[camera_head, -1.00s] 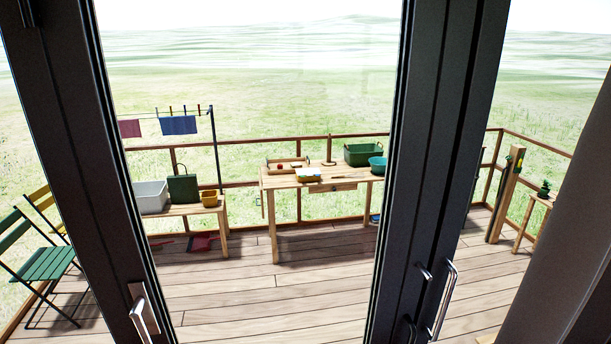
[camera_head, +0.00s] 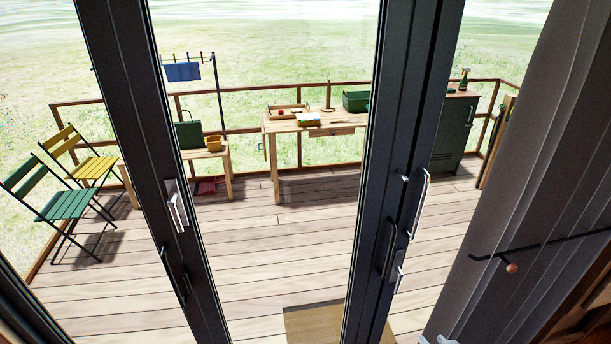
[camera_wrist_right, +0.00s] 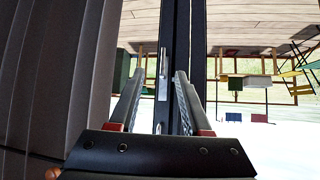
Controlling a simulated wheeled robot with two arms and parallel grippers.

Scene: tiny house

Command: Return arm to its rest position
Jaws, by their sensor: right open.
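My right gripper (camera_head: 440,339) shows only as small pale tips at the bottom edge of the head view, in front of the grey curtain. In the right wrist view my right gripper (camera_wrist_right: 160,76) is open, with its two fingers apart and nothing held between them. Beyond the fingers is a dark door frame (camera_wrist_right: 197,50) with a pale metal handle (camera_wrist_right: 162,75). I cannot tell whether the fingers touch it. Most of my right arm is hidden. My left gripper is in neither view.
Dark door frames stand at left (camera_head: 128,130) and right (camera_head: 405,130), with handles. A grey curtain (camera_head: 520,130) hangs at right. Outside are a doormat (camera_head: 315,322), a wooden table (camera_head: 290,125), a green chair (camera_head: 68,205) and a cabinet (camera_head: 455,130). The middle deck is clear.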

